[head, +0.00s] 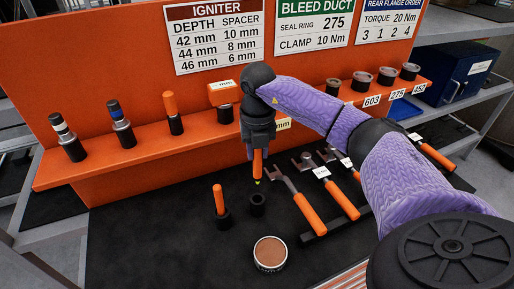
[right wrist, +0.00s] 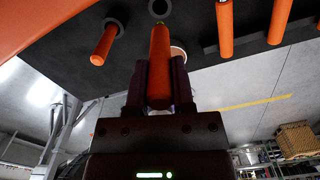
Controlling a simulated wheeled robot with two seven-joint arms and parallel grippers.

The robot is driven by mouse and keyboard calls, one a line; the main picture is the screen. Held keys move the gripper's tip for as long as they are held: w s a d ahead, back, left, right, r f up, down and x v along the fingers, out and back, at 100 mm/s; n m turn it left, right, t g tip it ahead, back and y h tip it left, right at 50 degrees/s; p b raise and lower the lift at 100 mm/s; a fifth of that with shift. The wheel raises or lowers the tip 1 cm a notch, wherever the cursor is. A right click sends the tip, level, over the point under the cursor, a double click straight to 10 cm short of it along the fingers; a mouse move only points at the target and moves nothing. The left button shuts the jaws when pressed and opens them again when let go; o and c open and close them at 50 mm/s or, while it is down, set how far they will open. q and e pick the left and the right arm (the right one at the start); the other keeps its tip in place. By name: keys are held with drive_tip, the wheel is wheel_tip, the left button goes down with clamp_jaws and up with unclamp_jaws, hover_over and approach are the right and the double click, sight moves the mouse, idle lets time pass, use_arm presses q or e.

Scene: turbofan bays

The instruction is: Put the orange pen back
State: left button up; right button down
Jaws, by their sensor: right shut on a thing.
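My right gripper (head: 257,150) points down and is shut on an orange pen (head: 257,166). The pen is upright, with a yellowish tip at its lower end. In the right wrist view the pen (right wrist: 160,60) stands between the two fingers of the gripper (right wrist: 159,88). An empty black round holder (head: 258,205) sits on the dark mat just below the pen tip, and the tip looks apart from it. The holder also shows in the right wrist view (right wrist: 159,7). My left gripper is not in view.
Another orange-handled piece (head: 219,199) stands in a black holder just left. Orange-handled tools (head: 309,210) lie to the right. A round tin (head: 270,253) stands nearer. Behind is an orange shelf (head: 150,148) with plugs, a standing orange handle (head: 170,103) and several dark cups (head: 361,80).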

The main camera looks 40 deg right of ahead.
sight(258, 168)
drive_tip(key=shift+r, duration=0.15)
drive_tip(key=shift+f+b, duration=0.7)
drive_tip(key=shift+f, duration=0.7)
drive_tip(key=shift+f+b, duration=0.95)
drive_tip(key=shift+f, duration=0.55)
drive_tip(key=shift+r+p, duration=0.25)
drive_tip(key=shift+p, duration=0.1)
drive_tip(key=shift+f, duration=0.2)
